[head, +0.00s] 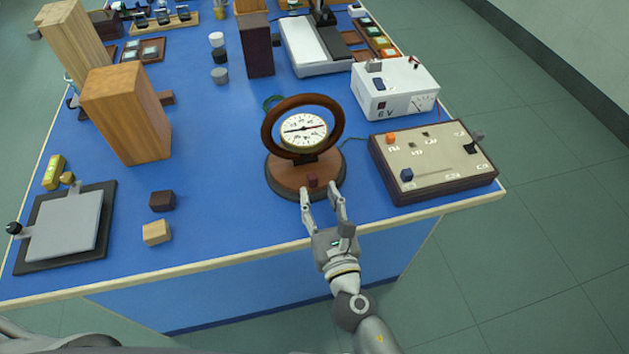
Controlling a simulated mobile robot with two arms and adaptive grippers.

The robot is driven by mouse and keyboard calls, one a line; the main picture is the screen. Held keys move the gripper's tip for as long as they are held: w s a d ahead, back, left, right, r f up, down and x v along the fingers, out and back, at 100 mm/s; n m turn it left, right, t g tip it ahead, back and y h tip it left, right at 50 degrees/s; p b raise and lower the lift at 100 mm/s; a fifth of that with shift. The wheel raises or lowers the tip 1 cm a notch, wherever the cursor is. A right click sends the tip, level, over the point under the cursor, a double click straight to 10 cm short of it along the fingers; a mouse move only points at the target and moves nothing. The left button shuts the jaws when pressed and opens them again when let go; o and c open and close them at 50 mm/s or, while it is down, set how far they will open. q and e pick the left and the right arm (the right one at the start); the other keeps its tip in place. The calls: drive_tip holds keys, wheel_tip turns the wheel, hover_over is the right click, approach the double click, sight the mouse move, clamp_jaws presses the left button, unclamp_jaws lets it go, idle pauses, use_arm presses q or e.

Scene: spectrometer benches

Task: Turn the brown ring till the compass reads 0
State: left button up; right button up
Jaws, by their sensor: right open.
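The brown ring (269,132) stands upright around the compass (303,131), which has a white dial with a needle lying across it; the reading is too small to tell. Both stand on a round brown base (285,178) near the front edge of the blue bench. A small dark red block (312,181) sits at the front of the base. My right gripper (322,192) is open and empty at the front of the base, its fingertips close to that block and below the ring. Whether the fingertips touch the base I cannot tell. My left gripper is not in view.
A switch board (430,165) and a white power supply (395,88) stand to the right of the compass. A tall wooden block (127,112), small blocks (157,232) and a grey plate (68,226) are on the left. The blue bench top (225,200) left of the base is clear.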

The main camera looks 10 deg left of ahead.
drive_tip(key=v, duration=0.5)
drive_tip(key=shift+s+d, duration=0.1)
drive_tip(key=shift+s, duration=0.2)
